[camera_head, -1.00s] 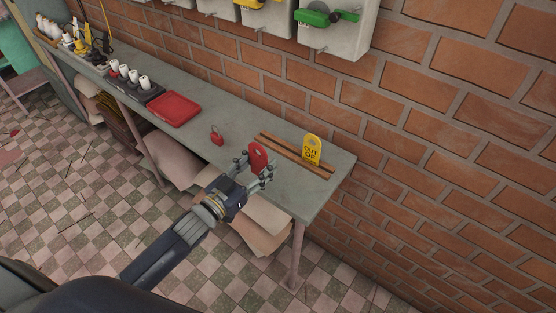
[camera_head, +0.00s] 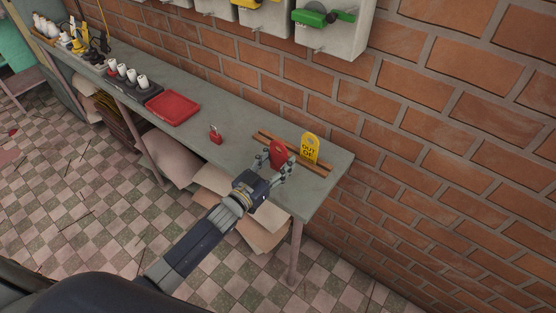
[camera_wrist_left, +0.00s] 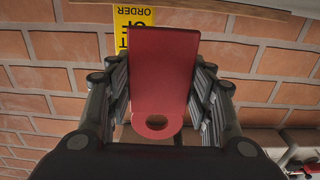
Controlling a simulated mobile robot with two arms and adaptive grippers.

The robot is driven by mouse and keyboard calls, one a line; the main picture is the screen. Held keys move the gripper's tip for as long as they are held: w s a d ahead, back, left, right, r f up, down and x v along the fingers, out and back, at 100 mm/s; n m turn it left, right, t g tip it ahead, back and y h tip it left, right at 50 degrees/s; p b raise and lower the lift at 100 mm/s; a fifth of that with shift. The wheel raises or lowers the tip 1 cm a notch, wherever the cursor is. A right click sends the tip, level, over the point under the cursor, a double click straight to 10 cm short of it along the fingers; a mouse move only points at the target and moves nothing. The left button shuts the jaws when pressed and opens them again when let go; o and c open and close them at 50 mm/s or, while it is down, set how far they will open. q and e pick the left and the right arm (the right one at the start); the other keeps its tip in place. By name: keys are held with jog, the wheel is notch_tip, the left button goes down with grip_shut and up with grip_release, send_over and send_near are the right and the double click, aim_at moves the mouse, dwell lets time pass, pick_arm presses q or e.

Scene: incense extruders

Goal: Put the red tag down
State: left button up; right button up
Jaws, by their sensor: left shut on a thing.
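The red tag (camera_head: 279,152) is upright between the fingers of my left gripper (camera_head: 276,162), at the wooden rack (camera_head: 262,137) on the grey bench. In the left wrist view the red tag (camera_wrist_left: 163,75) fills the space between both fingers, its holed end toward the camera. My left gripper (camera_wrist_left: 160,100) is shut on it. I cannot tell whether the tag's lower edge touches the rack. The yellow tag (camera_head: 310,148) stands in the rack just right of the red one; part of it shows behind the red tag in the left wrist view (camera_wrist_left: 133,18). My right gripper is not in view.
A red padlock (camera_head: 216,135) sits on the bench left of the gripper. A red tray (camera_head: 173,108) and a holder with white-topped items (camera_head: 143,83) are farther left. Wall boxes (camera_head: 330,35) hang above. The bench's right end (camera_head: 338,165) is clear.

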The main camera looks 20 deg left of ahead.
pick_arm(q)
jog(key=shift+f+b, duration=0.45)
jog(key=shift+f, duration=0.1)
jog(key=shift+f, duration=0.1)
jog(key=o, duration=1)
jog(key=shift+o, duration=0.2)
